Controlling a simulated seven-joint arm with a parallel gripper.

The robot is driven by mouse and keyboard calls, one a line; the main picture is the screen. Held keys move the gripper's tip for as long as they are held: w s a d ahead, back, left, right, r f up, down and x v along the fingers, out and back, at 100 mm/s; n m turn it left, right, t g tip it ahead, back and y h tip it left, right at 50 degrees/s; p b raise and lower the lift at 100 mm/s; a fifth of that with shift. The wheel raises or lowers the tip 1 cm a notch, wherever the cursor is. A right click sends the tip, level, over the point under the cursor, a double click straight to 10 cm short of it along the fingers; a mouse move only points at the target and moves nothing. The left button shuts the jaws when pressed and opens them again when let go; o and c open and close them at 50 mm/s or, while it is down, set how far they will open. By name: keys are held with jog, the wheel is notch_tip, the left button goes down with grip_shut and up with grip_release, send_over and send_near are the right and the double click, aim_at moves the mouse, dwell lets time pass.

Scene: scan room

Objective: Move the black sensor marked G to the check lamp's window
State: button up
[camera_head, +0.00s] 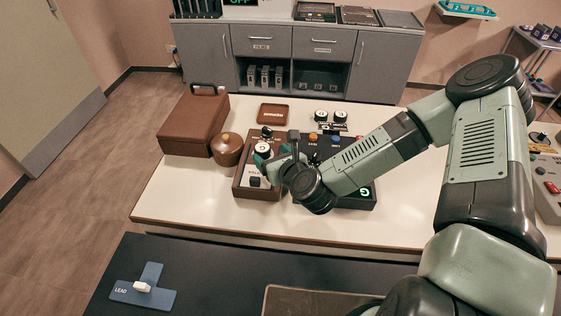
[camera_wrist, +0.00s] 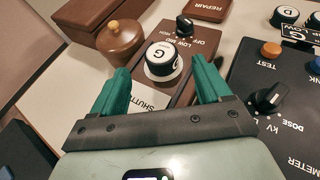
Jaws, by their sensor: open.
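A black sensor with a white cap marked G (camera_wrist: 163,60) stands upright on a brown control box (camera_wrist: 190,84). In the head view the sensor (camera_head: 261,151) also shows on the brown box (camera_head: 240,188), beside my gripper (camera_head: 273,160). In the wrist view my gripper (camera_wrist: 163,68) is open, its green fingers either side of the sensor, with gaps.
A dark dose meter (camera_wrist: 290,120) with knob and buttons stands close right. A lidded brown pot (camera_wrist: 121,40) and a brown case (camera_head: 190,125) stand left. Behind are a REPAIR tray (camera_head: 273,113) and two white-capped sensors by a card. The white table's front left is clear.

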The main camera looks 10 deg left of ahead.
jog(key=v, duration=0.6)
